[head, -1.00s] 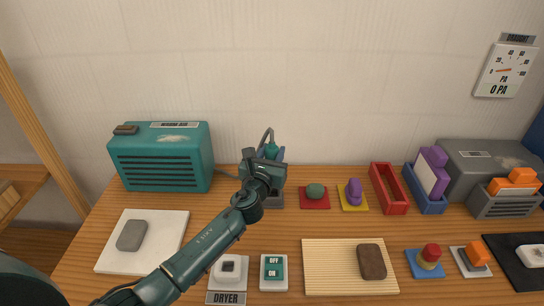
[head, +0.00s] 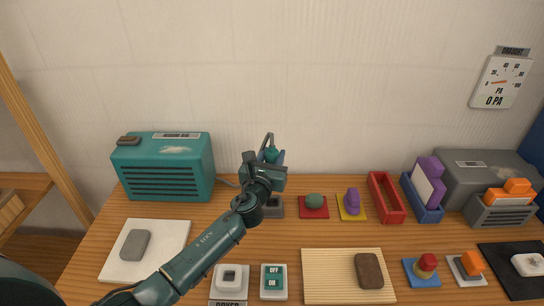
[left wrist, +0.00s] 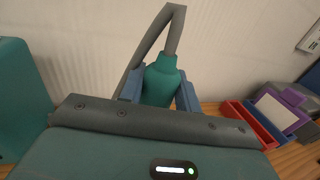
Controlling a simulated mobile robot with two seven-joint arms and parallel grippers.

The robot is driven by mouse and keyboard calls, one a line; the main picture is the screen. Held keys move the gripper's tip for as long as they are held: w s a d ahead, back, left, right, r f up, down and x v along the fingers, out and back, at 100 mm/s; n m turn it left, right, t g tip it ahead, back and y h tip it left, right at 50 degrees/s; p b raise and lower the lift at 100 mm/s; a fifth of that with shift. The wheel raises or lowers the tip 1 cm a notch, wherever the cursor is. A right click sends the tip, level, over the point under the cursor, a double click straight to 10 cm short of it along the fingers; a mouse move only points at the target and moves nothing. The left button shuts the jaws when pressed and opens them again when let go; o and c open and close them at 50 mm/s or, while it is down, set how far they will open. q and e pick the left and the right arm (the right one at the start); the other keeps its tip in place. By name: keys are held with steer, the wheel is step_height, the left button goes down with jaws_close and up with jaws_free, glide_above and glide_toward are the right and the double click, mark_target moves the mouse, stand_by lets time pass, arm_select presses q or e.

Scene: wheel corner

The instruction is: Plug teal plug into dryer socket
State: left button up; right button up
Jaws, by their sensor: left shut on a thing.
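The teal plug (head: 271,154) with its grey cord is held upright in my left gripper (head: 270,160), above the back of the table. In the left wrist view the plug (left wrist: 160,80) sits between the two blue fingers of my left gripper (left wrist: 160,92), which are shut on it. The plug's lower end is hidden behind the gripper. The dryer socket (head: 231,277) is a white block with a dark-rimmed opening at the table's front, nearer than the gripper and to its left. Its label is cut off by the picture's edge. My right gripper is not in view.
A grey holder (head: 277,208) stands below the gripper. A teal heater-like box (head: 163,166) is at left, and an OFF/ON switch (head: 274,281) is right of the socket. Several coloured pads with items, a red tray (head: 386,198) and a ribbed board (head: 325,277) lie to the right.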

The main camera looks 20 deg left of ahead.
arm_select(q)
steer(key=shift+r, duration=1.3)
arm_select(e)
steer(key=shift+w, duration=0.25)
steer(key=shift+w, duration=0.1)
